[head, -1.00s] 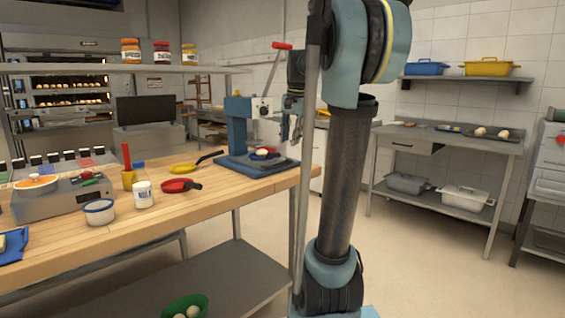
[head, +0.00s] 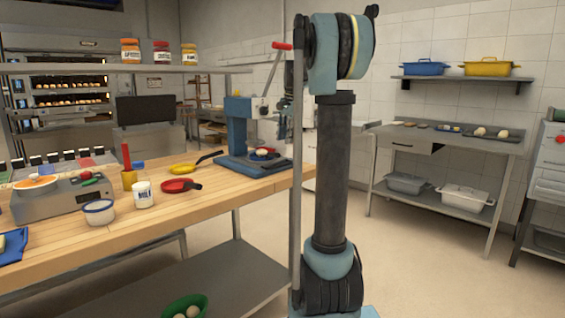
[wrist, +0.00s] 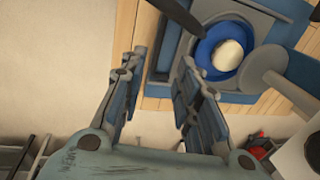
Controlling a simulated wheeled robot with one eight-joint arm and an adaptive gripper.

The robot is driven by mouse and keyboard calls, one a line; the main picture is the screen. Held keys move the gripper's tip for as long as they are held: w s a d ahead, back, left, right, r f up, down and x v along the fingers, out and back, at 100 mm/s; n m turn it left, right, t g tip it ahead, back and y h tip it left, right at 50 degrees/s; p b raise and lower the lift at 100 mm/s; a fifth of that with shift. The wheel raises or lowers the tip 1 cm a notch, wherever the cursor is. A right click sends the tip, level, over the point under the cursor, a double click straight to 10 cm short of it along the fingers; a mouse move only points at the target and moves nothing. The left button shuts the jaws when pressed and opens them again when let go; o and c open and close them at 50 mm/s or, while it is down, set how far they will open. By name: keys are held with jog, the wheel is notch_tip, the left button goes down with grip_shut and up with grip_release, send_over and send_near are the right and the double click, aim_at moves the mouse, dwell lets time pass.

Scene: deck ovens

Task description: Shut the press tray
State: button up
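The blue press (head: 238,122) stands at the right end of the wooden counter, its red-handled lever (head: 282,46) raised. Its low grey-blue tray (head: 279,164) extends to the right of the press column, carrying a blue dish with a pale dough ball (head: 262,152). The wrist view shows the dough ball (wrist: 227,55) in the blue dish at upper right, beside a grey round press part (wrist: 262,62). My gripper (wrist: 164,60) is open and empty, its fingers left of the dish near the counter edge. In the head view it is mostly hidden behind my arm.
A red pan (head: 177,186), a yellow pan (head: 183,169) and a white jar (head: 143,194) lie left of the press on the counter (head: 235,186). A shelf with jars (head: 130,50) hangs above. Open floor (head: 400,250) lies to the right.

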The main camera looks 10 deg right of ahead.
jog(key=f, duration=0.3)
jog(key=w+f, duration=0.1)
jog(key=f, duration=0.3)
jog(key=a+f, duration=0.1)
jog(key=f, duration=0.2)
jog(key=shift+w+a+f, duration=0.1)
jog(key=shift+w+f, duration=0.25)
jog(key=shift+f, duration=0.05)
jog(key=shift+c, duration=0.2)
grip_shut()
